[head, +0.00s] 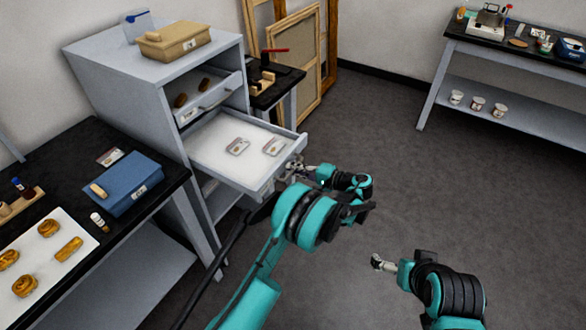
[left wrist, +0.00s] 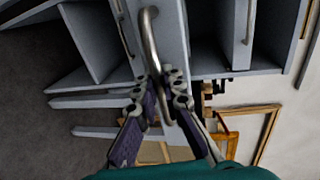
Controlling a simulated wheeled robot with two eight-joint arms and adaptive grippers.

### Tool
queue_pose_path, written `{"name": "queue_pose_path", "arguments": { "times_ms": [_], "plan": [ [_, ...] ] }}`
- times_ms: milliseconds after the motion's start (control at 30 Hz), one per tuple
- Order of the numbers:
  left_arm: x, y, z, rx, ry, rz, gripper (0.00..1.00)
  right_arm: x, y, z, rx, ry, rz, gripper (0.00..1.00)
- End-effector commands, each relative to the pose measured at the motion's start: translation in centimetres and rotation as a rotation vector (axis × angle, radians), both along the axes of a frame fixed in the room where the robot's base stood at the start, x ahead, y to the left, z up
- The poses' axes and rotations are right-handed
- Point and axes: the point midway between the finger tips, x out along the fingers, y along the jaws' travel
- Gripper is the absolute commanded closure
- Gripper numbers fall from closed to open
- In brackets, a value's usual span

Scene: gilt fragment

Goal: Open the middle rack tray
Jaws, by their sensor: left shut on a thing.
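The middle rack tray (head: 235,137) is pulled well out of the grey rack (head: 120,82), its white inside showing with two small labelled packets on it. My left gripper (head: 298,170) is at the tray's front edge. In the left wrist view my left gripper (left wrist: 162,88) is shut on the curved metal handle (left wrist: 149,35) of the tray front, with one finger on each side. My right gripper (head: 378,262) is low over the floor to the right, away from the rack; its fingers are too small to read.
The upper tray (head: 217,98) holds brown pieces and sits above the middle one. A black-topped table (head: 165,170) with a blue box (head: 127,187) and a white board stands at left. Framed panels lean behind the rack. Open floor (head: 400,150) lies to the right.

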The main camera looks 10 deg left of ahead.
Motion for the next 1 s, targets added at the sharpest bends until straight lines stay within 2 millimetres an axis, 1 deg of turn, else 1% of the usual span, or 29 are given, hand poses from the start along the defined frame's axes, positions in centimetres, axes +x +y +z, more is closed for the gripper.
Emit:
{"name": "queue_pose_path", "arguments": {
  "times_ms": [67,100,133,433,533,667,900,1000],
  "plan": [
    [0.0,0.0,-0.1,-0.002,0.001,0.001,1.0,0.0,0.0,0.0,0.0,0.0,0.0,0.0],
    [0.0,0.0,-0.1,-0.002,0.001,0.001,0.9,0.0,0.0,0.0,0.0,0.0,0.0,0.0],
    [0.0,0.0,-0.1,-0.002,0.001,0.001,0.82,0.0,0.0,0.0,0.0,0.0,0.0,0.0],
    [0.0,0.0,0.0,-0.001,0.0,0.0,0.82,0.0,0.0,0.0,0.0,0.0,0.0,0.0],
    [-0.2,-0.6,0.1,-0.001,0.0,-0.001,0.82,0.0,0.0,0.0,0.0,0.0,0.0,0.0],
    [-0.9,-2.5,0.5,-0.001,0.001,-0.003,0.82,0.0,0.0,0.0,0.0,0.0,0.0,0.0],
    [-2.6,-7.4,1.6,-0.001,0.0,-0.003,0.82,0.0,0.0,0.0,0.0,0.0,0.0,0.0],
    [-3.3,-9.0,1.9,-0.001,0.001,-0.002,0.82,0.0,0.0,0.0,0.0,0.0,0.0,0.0]
  ]
}}
